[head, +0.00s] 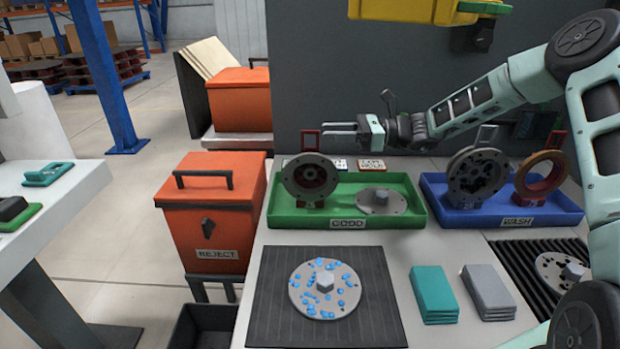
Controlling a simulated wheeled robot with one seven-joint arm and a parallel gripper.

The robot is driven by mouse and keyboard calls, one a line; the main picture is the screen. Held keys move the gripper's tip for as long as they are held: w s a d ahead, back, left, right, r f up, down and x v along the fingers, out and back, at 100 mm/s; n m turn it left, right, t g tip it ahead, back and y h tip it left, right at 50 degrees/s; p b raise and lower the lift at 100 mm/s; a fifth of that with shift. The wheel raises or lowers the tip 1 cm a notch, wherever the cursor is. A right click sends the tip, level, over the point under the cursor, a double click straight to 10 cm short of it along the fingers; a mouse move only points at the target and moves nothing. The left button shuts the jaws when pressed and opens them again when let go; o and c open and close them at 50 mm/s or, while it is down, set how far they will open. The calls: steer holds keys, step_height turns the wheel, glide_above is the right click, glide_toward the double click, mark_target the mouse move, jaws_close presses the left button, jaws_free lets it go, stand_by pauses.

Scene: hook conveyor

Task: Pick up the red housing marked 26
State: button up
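A round housing (309,180) with a dark grey face, a red centre and a red foot stands upright at the left in the green tray (398,221) labelled GOOD. A red rectangular loop (310,141) rises from its top. I cannot read a number 26 on it. An orange-red ring-shaped housing (541,174) stands at the right in the blue tray (572,214) labelled WASH. My gripper (326,129) points left, its two fingers apart with nothing between them. Its tips appear close to the red loop; I cannot tell whether they touch.
A grey housing (478,175) stands in the blue tray. A flanged disc (381,201) lies in the green tray. A blue-spotted disc (324,289) lies on the dark mat (268,325). Teal (434,293) and grey (487,291) cloth stacks lie at right. An orange REJECT bin (212,228) stands left.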

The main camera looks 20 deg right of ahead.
mark_target(310, 131)
steer(key=shift+p+x, duration=0.4)
steer(key=shift+x, duration=2.55)
steer(key=shift+s, duration=0.1)
jaws_close()
steer(key=shift+r, duration=0.1)
